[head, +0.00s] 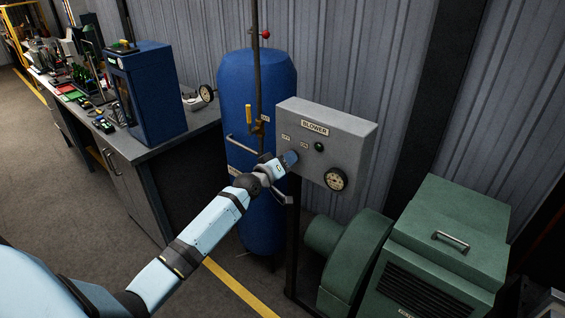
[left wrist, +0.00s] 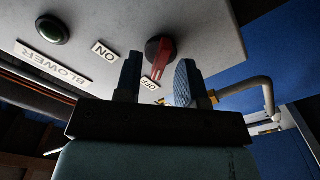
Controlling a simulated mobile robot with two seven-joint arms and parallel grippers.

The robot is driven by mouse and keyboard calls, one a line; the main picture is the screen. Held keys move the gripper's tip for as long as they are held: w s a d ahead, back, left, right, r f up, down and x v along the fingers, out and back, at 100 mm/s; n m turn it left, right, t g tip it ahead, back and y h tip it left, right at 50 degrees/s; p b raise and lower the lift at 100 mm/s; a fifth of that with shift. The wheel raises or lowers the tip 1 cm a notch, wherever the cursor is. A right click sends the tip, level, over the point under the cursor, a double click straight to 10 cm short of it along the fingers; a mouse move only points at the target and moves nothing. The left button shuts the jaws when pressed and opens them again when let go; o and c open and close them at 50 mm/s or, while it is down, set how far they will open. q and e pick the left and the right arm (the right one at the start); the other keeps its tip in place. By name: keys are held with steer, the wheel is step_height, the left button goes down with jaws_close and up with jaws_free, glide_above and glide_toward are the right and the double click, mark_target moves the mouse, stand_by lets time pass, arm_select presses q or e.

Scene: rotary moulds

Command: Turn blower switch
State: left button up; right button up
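A grey control box (head: 345,135) carries a BLOWER label, OFF and ON labels, a green lamp and a dial. In the left wrist view, the blower switch (left wrist: 160,58) is a round dark knob with a red bar. The bar's lower end points toward the OFF label (left wrist: 151,83); the ON label (left wrist: 104,51) is to its left. My left gripper (head: 288,158) is at the box's front, hiding the switch in the head view. In the left wrist view its fingers (left wrist: 159,65) are apart on either side of the knob, with visible gaps. My right gripper is not in view.
A green blower (head: 440,245) stands below and right of the box. A blue tank (head: 245,90) with a pipe and yellow-handled valve (head: 250,120) stands close on the left. A workbench (head: 170,150) holds a blue cabinet (head: 150,90). Open floor lies at lower left.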

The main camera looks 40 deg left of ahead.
arm_select(q)
steer(key=s+a+b, duration=0.1)
steer(key=s+b, duration=0.1)
steer(key=s, duration=1.1)
steer(key=shift+s, duration=0.35)
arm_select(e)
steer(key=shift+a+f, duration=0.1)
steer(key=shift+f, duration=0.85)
arm_select(q)
steer(key=s+d+f+m+g+h+p, duration=0.2)
steer(key=s+d+f+m+g, duration=0.5)
steer(key=s+d+f, duration=1.4)
steer(key=s+d+m+p, duration=0.1)
steer(key=s+d+m, duration=0.1)
steer(key=d+m, duration=0.1)
steer(key=shift+s+d+f, duration=0.25)
steer(key=shift+s+d, duration=0.05)
steer(key=shift+d, duration=0.2)
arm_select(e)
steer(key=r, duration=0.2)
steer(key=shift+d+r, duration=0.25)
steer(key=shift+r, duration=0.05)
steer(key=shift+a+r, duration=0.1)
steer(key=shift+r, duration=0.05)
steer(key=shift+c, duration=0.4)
